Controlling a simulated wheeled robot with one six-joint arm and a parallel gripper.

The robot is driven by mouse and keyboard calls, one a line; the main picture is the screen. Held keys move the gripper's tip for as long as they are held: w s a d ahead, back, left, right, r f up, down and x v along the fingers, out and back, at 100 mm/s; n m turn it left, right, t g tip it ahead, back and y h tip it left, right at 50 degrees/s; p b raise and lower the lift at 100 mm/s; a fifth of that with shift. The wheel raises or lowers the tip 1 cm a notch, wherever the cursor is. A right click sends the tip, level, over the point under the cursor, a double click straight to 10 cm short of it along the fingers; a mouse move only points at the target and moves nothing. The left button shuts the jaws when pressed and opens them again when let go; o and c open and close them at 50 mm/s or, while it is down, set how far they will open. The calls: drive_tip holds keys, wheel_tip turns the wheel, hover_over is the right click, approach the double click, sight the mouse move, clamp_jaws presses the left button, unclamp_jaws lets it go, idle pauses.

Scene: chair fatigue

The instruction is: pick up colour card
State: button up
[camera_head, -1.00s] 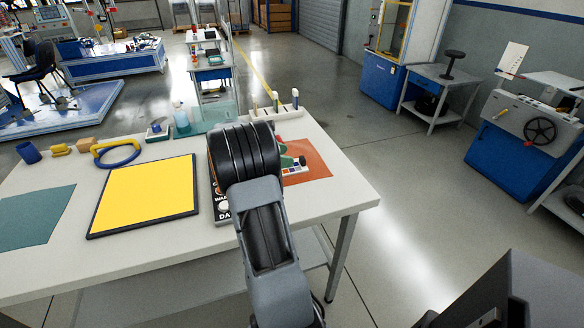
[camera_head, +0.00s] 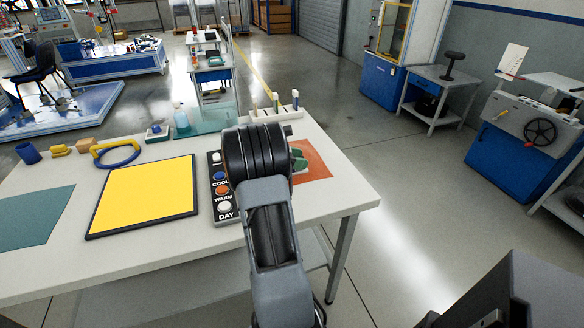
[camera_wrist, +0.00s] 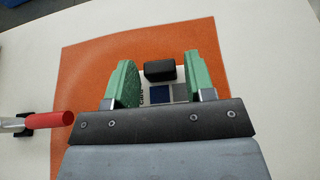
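The colour card (camera_wrist: 160,93) lies on the orange mat (camera_wrist: 85,75) in the wrist view. It is white with dark blue and grey patches, and a black block (camera_wrist: 160,71) shows at its far end. My gripper (camera_wrist: 159,62) has two green fingers spread apart, one on each side of the card and block, with gaps visible. The near part of the card is hidden by my gripper's body. In the head view the orange mat (camera_head: 315,163) is partly covered by my arm, and the card is hidden there.
On the white table, a button panel (camera_head: 222,190) and a yellow panel (camera_head: 145,197) stand left of my arm. A rack of upright pens (camera_head: 275,112) is behind. The table's right front corner is clear.

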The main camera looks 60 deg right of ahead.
drive_tip(key=c, duration=0.7)
drive_tip(key=shift+c, duration=0.2)
